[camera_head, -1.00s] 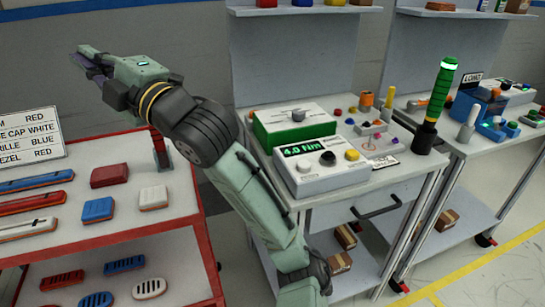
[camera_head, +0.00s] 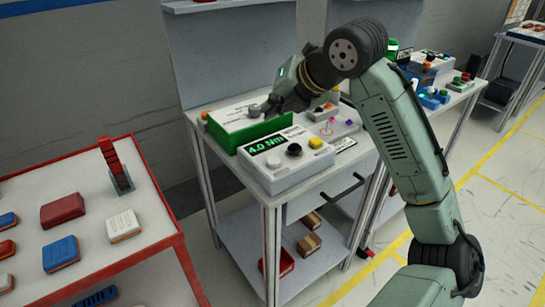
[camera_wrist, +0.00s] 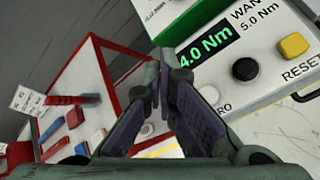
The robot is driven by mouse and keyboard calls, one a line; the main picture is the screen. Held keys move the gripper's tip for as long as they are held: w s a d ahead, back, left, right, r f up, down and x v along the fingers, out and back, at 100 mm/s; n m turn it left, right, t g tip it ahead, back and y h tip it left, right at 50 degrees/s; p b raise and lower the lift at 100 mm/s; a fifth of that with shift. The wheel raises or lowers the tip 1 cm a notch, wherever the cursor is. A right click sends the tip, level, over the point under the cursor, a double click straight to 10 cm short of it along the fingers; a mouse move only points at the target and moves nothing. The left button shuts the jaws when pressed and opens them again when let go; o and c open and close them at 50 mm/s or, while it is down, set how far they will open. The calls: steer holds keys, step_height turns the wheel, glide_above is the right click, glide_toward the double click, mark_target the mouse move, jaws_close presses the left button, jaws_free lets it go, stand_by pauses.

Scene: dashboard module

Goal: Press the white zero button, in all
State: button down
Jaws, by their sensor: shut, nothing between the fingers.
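The grey tester box (camera_head: 290,176) stands on the grey bench with a green display reading 4.0 Nm. Its white button (camera_head: 273,161) is at the left of a row, beside a black knob (camera_head: 294,150) and a yellow button (camera_head: 315,142). In the wrist view the white button (camera_wrist: 208,93) shows just right of my fingers, above partly hidden lettering ending "RO". My gripper (camera_head: 257,108) is shut and empty, above and behind the tester near the green box. In the wrist view my gripper (camera_wrist: 160,62) points past the tester's left end and appears apart from the button.
A green box with a white top (camera_head: 236,126) stands right behind the tester. Small coloured parts lie on the bench to its right. A red-edged cart (camera_head: 160,180) with parts stands at left. A label by the black knob reads "WANT 5.0 Nm".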

mark_target(276, 158)
steer(key=shift+s+d+f, duration=0.1)
steer(key=shift+s+d, duration=0.05)
steer(key=shift+d, duration=0.5)
step_height(276, 158, down, 9)
steer(key=b, duration=0.6)
steer(key=shift+b, duration=0.4)
stand_by(0.8)
steer(key=shift+f+b, duration=0.3)
steer(key=shift+f, duration=0.05)
steer(key=shift+f+b, duration=0.4)
steer(key=shift+f, duration=0.1)
stand_by(0.5)
steer(key=shift+r, duration=0.15)
stand_by(0.3)
steer(key=shift+r+p, duration=0.75)
steer(key=shift+r, duration=0.05)
